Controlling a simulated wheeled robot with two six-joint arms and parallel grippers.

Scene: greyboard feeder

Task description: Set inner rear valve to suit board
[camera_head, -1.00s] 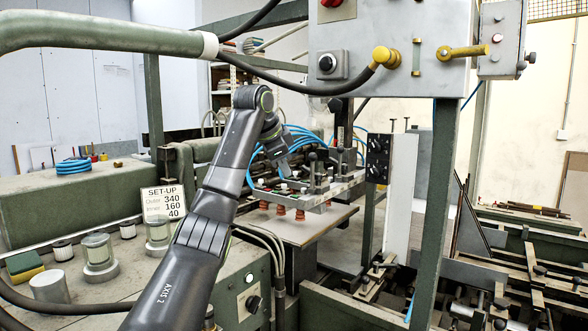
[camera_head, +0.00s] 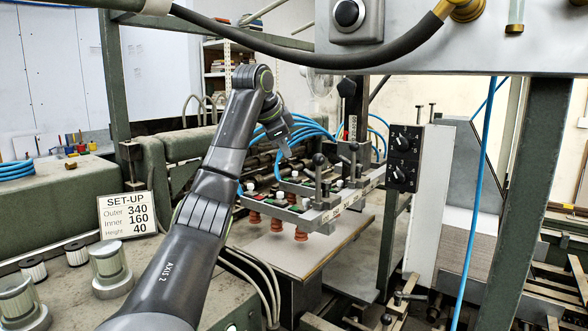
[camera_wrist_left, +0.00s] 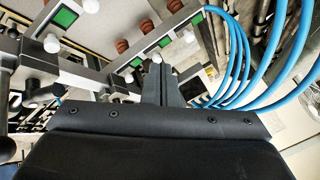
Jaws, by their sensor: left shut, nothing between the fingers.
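My left gripper (camera_head: 284,148) is shut and empty, above the feeder's suction bar in the head view. In the left wrist view its closed fingers (camera_wrist_left: 158,72) point at the bar; a small white knob (camera_wrist_left: 156,58) shows right at their tips, and I cannot tell whether they touch. The bar frame (camera_head: 345,198) carries several small valves with white knobs (camera_head: 280,196) and green or dark faces. Green valve faces (camera_wrist_left: 65,17) show in the wrist view. I cannot tell for sure which one is the inner rear valve. Orange-red suction cups (camera_head: 300,234) hang below. My right gripper is not in view.
A set-up card (camera_head: 127,214) reads outer 340, inner 160, height 40. A grey board (camera_head: 290,255) lies under the cups. Blue hoses (camera_head: 300,130) loop behind my gripper, close to it in the wrist view. Black clamp levers (camera_head: 319,165) stand on the bar.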

